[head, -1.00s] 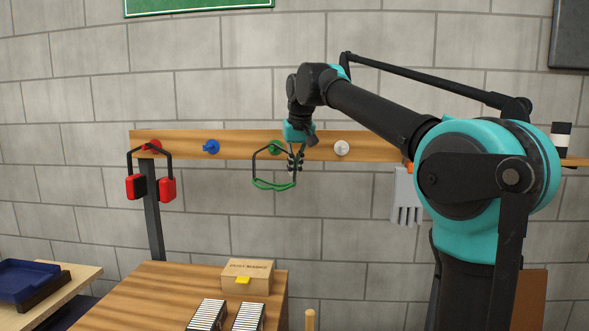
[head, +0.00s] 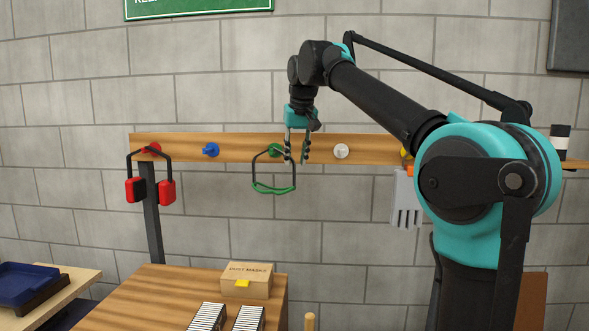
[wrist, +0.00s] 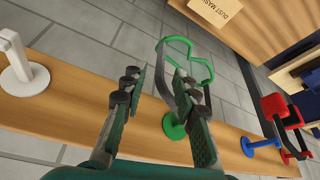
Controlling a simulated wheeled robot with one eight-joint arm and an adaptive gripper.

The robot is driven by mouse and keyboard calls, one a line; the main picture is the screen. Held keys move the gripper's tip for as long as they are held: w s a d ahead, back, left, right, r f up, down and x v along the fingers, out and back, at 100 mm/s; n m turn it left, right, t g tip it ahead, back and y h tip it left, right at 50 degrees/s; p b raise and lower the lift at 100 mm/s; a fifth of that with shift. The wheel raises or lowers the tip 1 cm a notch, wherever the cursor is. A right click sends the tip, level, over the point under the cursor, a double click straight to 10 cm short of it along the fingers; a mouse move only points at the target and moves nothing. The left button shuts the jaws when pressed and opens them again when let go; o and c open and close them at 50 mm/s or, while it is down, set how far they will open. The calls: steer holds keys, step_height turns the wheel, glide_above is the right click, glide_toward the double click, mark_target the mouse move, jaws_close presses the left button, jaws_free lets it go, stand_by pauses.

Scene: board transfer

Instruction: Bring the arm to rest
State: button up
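My gripper (head: 297,158) is open and empty in front of the wooden peg board (head: 374,149). It hangs fingers-down between the green peg (head: 274,150) and the white peg (head: 341,151). Green-rimmed goggles (head: 272,190) with a dark strap hang from the green peg, just left of the fingers. In the wrist view my gripper (wrist: 163,88) has its fingers spread. The goggles (wrist: 196,52) show beyond the right finger, which partly covers them. I cannot tell whether that finger touches the strap.
Red earmuffs (head: 166,190) hang on the red peg at left; the blue peg (head: 210,150) is bare. A grey glove (head: 404,198) hangs to the right, near my arm. Below, a wooden table (head: 160,290) holds a dust mask box (head: 247,279).

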steer(key=a+v, duration=0.1)
steer(key=v, duration=0.5)
steer(key=s+d+f+m, duration=0.1)
steer(key=d+f, duration=0.6)
steer(key=f, duration=0.6)
steer(key=d+f+m, duration=0.1)
steer(key=d+f, duration=0.5)
steer(key=f, duration=0.7)
steer(key=s+d+f, duration=0.3)
steer(key=s+f, duration=0.4)
steer(key=f, duration=0.2)
steer(key=s+d+f+m+h, duration=0.1)
steer(key=s+d+f, duration=0.3)
steer(key=s+f, duration=0.4)
steer(key=s+d+f, duration=0.3)
steer(key=s+f, duration=0.4)
steer(key=f, duration=0.4)
steer(key=shift+s+d+f, duration=0.3)
steer(key=shift+s, duration=0.1)
